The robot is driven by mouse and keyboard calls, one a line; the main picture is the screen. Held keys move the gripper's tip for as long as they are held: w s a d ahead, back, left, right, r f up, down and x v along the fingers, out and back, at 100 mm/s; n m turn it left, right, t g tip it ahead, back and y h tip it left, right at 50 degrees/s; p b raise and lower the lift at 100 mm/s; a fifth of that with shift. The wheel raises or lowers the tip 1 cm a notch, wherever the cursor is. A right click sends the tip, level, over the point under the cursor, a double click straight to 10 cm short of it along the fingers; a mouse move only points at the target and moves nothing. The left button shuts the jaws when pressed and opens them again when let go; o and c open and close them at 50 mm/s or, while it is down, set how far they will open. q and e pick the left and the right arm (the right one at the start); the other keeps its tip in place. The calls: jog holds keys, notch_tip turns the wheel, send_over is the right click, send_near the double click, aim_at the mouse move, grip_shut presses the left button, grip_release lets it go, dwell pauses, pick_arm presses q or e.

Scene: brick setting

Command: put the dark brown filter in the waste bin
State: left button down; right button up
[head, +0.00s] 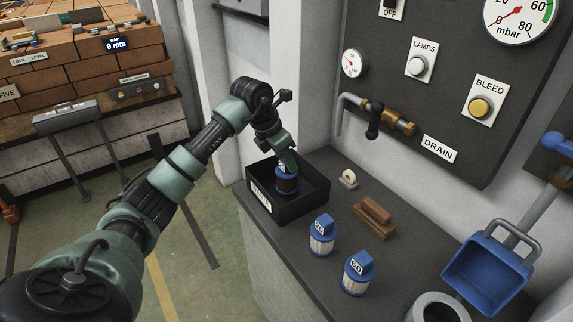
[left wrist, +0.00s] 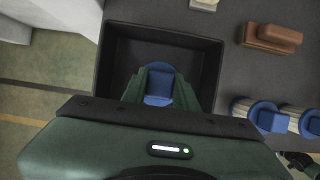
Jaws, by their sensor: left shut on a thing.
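The dark brown filter (head: 287,185) has a blue cap and a dark body. My left gripper (head: 286,162) is shut on its cap and holds it upright inside the black waste bin (head: 306,205). In the left wrist view the blue cap (left wrist: 158,86) shows between the fingers, within the walls of the bin (left wrist: 212,75). The filter's lower end is hidden by the bin wall, so I cannot tell whether it touches the floor of the bin.
Two pale filters with blue caps (head: 322,236) (head: 359,273) stand on the dark counter (head: 290,250). A brown block (head: 375,218) and a small cream roll (head: 348,179) lie behind them. A blue scoop-like container (head: 490,270) and a grey cylinder (head: 440,308) are at right.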

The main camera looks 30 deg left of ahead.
pick_arm(q)
notch_tip(320, 180, down, 2)
jog(key=c, duration=1.1)
grip_release()
jog(key=shift+f, duration=0.1)
jog(key=shift+r, duration=0.4)
jog(key=b+v, duration=0.1)
jog(key=v, duration=1)
jog(key=shift+s+r, duration=0.2)
jog(key=shift+r, duration=0.05)
